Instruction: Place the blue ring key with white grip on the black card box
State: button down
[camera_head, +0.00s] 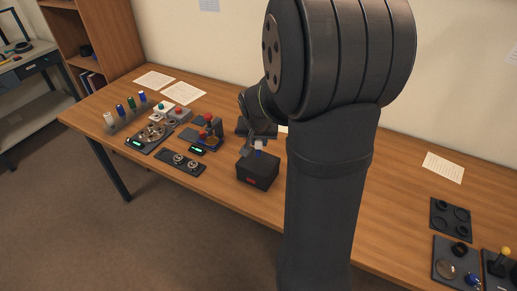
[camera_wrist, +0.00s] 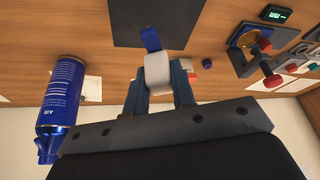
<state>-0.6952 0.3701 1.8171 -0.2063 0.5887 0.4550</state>
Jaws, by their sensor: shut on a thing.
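The blue ring key with white grip (camera_wrist: 158,72) is in my gripper (camera_wrist: 159,88), which is shut on its white grip. Its blue part (camera_wrist: 151,38) points away from the fingers and overlaps the dark top of the black card box (camera_wrist: 185,28) in the wrist view. In the head view, the black card box (camera_head: 257,172) sits on the table with a red mark on its front. There my gripper (camera_head: 259,144) is over the box, and the key's blue part (camera_head: 258,153) hangs downward at its top. I cannot tell whether key and box touch.
A blue spray can (camera_wrist: 62,105) stands near my gripper in the wrist view. A device with red knobs (camera_head: 208,130) and a tray of metal parts (camera_head: 152,133) are left of the box. A dark plate with rings (camera_head: 452,217) lies at the right. My arm hides the table's middle.

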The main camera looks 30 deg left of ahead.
aim_at(258, 148)
jog(key=shift+a+f, duration=0.15)
jog(key=shift+f, duration=1.95)
jog(key=shift+f, duration=0.15)
jog(key=c, duration=1.2)
grip_release()
jog(key=v, duration=1.2)
jog(key=shift+s, duration=0.1)
